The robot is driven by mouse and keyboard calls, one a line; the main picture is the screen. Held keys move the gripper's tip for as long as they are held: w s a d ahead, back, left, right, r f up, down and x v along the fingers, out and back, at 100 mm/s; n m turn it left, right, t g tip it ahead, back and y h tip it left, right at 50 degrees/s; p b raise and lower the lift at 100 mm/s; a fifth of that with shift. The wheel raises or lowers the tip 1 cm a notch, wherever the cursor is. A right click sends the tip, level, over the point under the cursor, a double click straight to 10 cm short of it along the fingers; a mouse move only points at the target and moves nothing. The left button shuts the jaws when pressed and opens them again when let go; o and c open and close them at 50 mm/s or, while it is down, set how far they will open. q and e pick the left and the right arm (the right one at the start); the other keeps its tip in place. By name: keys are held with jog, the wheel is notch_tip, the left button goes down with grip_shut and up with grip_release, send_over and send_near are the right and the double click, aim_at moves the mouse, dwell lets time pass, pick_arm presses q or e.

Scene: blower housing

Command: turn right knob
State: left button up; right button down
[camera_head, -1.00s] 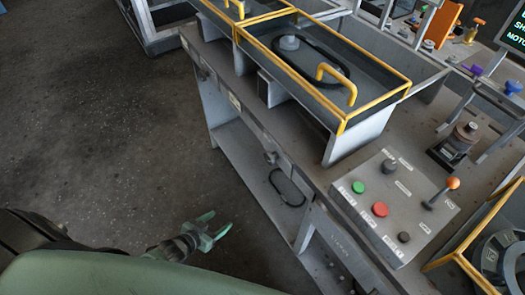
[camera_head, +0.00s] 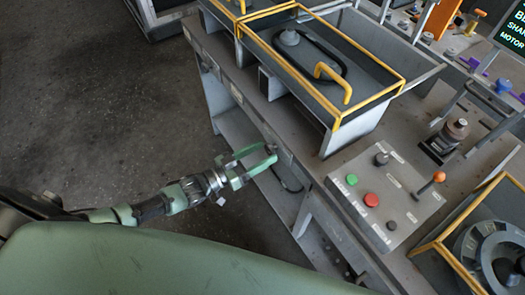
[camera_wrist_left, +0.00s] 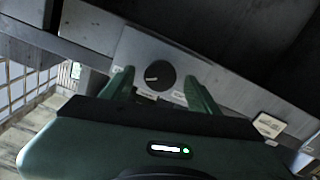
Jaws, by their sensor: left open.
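A round dark knob (camera_wrist_left: 160,75) with a light pointer mark sits on a grey plate in the left wrist view. Small white labels lie around it. My left gripper (camera_wrist_left: 158,80) is open, with one green finger on each side of the knob in that picture. I cannot tell whether the fingers touch it. In the head view my left gripper (camera_head: 270,155) reaches the front face of the workbench, and its fingertips largely cover the knob there. My right gripper is not in view.
The bench top (camera_head: 330,165) carries a control panel (camera_head: 410,205) with a green button (camera_head: 352,180), a red button (camera_head: 371,200), black knobs and an orange-tipped lever (camera_head: 438,177). A yellow-edged tray (camera_head: 345,100) stands behind. Floor to the left is clear.

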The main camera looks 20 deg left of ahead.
pick_arm(q)
jog(key=shift+w+d, duration=0.2)
jog(key=shift+w, duration=0.05)
grip_shut()
jog(key=shift+m, duration=0.3)
jog(key=m+b, duration=0.1)
jog(key=m, duration=0.4)
jog(key=shift+f+m, duration=0.1)
jog(key=shift+m, duration=0.2)
jog(key=m+b, duration=0.1)
jog(key=m, duration=0.4)
jog(key=shift+m, duration=0.4)
